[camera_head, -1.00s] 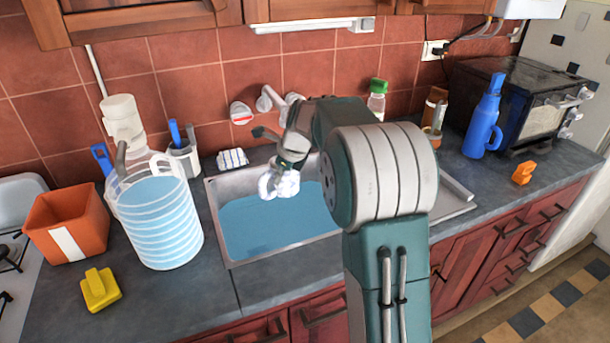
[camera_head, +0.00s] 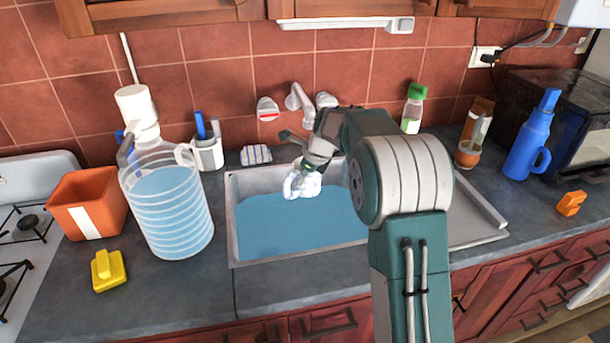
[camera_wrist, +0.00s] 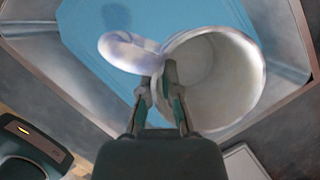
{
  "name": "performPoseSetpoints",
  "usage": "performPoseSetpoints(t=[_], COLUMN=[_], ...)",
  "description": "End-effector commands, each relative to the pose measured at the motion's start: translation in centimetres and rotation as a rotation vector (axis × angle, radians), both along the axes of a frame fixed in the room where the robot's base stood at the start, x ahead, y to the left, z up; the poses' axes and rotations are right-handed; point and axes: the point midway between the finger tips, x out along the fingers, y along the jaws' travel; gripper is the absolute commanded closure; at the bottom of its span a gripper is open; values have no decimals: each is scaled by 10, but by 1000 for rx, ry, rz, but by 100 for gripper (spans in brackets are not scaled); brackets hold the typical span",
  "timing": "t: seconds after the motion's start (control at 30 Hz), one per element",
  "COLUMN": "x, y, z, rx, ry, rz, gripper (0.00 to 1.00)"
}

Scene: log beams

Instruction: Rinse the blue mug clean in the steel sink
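A white mug with faint bluish tints (camera_head: 302,186) hangs from my gripper (camera_head: 308,167) over the left half of the steel sink (camera_head: 234,240). Blue water (camera_head: 285,228) fills the sink's basin. In the wrist view the mug (camera_wrist: 215,80) is tilted, its open mouth facing the camera and its inside pale and empty-looking. Its rounded handle (camera_wrist: 122,52) points left. My gripper's fingers (camera_wrist: 158,82) are shut on the mug near the handle and rim. I cannot tell whether the mug's lower side touches the water.
A wall tap (camera_head: 298,100) is behind the sink. A water jug (camera_head: 170,215), an orange bin (camera_head: 88,205) and a yellow sponge-like block (camera_head: 108,271) stand left. A striped cloth (camera_head: 256,155) lies behind the basin. A blue bottle (camera_head: 528,140) and orange object (camera_head: 570,203) are right.

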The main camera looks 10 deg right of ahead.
Motion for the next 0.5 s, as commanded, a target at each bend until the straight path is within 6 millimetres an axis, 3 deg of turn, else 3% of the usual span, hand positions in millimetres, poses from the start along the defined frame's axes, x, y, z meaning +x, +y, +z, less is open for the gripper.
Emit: performPoseSetpoints(t=[0.5], x=[-1], y=[-1], z=[-36], rx=[1], ry=[2], rz=[0], gripper=[100])
